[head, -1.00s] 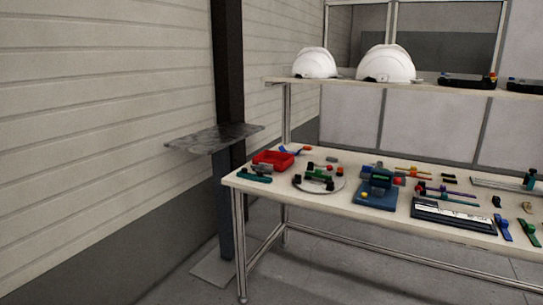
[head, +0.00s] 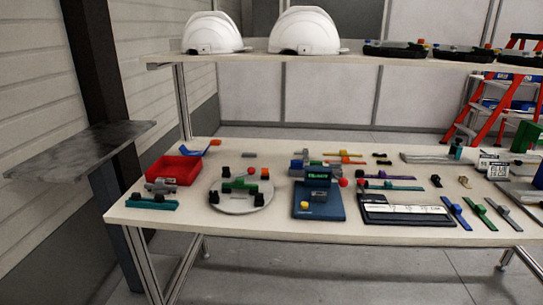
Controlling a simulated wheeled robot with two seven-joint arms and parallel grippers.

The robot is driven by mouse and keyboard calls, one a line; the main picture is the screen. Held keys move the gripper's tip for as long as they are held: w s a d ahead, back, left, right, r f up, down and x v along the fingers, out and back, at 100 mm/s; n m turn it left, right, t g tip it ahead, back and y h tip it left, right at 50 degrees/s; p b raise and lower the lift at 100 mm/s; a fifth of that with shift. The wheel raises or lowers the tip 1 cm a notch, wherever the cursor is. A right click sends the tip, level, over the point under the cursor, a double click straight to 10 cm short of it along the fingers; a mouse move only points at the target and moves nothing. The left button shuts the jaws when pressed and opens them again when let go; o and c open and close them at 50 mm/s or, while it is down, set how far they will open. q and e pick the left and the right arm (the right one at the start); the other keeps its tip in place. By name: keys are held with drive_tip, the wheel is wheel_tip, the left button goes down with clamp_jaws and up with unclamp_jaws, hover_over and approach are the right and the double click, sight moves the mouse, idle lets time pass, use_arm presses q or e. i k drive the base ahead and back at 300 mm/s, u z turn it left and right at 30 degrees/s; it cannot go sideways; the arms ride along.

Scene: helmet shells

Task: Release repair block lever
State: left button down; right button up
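A round grey plate (head: 240,204) on the workbench carries a green block (head: 240,184) with black clamps around it and a small red part; a lever on it is too small to tell apart. Right of it stands a blue device (head: 319,210) with a dark upright body, a small green display, a red knob (head: 343,182) and a yellow button (head: 305,205). I cannot tell which of these is the repair block. Neither of my grippers is in view.
The workbench (head: 270,247) also holds a red tray (head: 174,169), a black-and-white panel (head: 405,212) and several small tools. White helmet shells (head: 304,31) sit on the shelf above. A grey metal plate (head: 80,150) juts out at left; an orange ladder (head: 482,110) stands at right.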

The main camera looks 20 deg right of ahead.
sight(251, 171)
drive_tip(key=z, duration=0.65)
drive_tip(key=i, duration=0.75)
drive_tip(key=z, duration=0.65)
